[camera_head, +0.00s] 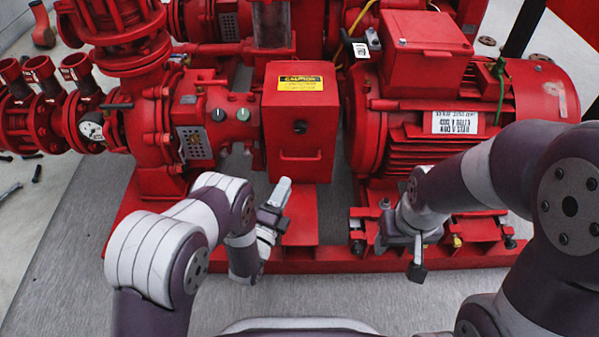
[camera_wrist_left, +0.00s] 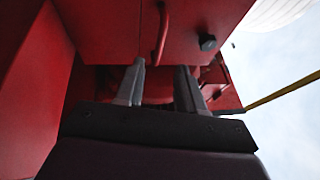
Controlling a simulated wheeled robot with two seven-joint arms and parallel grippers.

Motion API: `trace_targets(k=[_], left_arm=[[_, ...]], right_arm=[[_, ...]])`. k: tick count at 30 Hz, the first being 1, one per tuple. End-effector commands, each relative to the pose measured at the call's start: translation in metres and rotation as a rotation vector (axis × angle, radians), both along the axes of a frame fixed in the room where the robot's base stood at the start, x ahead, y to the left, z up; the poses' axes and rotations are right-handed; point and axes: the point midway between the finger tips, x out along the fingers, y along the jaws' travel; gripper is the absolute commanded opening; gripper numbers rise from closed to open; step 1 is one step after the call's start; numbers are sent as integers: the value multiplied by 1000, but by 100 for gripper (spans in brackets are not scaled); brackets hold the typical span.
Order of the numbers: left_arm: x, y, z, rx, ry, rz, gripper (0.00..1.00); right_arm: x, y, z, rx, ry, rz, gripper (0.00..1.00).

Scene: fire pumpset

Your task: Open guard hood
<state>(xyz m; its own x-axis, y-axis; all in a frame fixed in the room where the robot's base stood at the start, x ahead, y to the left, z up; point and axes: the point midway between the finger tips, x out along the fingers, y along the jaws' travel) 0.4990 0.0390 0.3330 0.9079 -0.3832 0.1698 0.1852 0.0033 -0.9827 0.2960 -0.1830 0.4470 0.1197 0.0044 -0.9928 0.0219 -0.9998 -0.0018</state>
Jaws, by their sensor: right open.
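The guard hood (camera_head: 284,105) is a red box with a yellow caution label, between the pump and the motor. Its front has a black knob (camera_head: 303,126) and a red bar handle (camera_head: 302,156) below it. The hood looks shut. My left gripper (camera_head: 277,206) is open and empty, below and in front of the hood. The left wrist view shows the handle (camera_wrist_left: 161,35) just beyond the gap between the left fingers (camera_wrist_left: 160,78), apart from them, with the knob (camera_wrist_left: 207,42) to the right. My right gripper (camera_head: 388,257) is open and empty, near the base in front of the motor.
The red motor (camera_head: 540,95) stands right of the hood, and the red pump (camera_head: 145,125) with pipes and valves stands left. A red base rail (camera_head: 330,262) runs along the front. Grey floor (camera_head: 50,270) lies clear at the left front.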

Motion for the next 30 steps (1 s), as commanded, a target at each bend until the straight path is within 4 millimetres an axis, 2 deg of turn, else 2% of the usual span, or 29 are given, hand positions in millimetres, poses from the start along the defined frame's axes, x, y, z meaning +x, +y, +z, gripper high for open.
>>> trace_targets(k=[1,3,9,14,21,22,25,30], left_arm=[[12,-6,-4,-2,-6,-1,38],[29,-13,-2,-1,-4,-1,38],[65,-28,6,-1,0,0,38],[77,-33,12,-1,3,0,38],[79,-33,14,-1,3,0,38],[79,-33,14,-1,3,0,31],[79,-33,14,-1,4,0,0],[78,-33,14,-1,4,0,0]], right_arm=[[0,0,-15,0,1,0,57],[0,0,-24,0,1,0,57],[0,0,-44,0,1,0,57],[0,0,-48,0,1,0,57],[0,0,-47,0,1,0,57],[0,0,-47,0,1,0,57],[0,0,-47,0,1,0,57],[0,0,-46,0,1,0,57]])
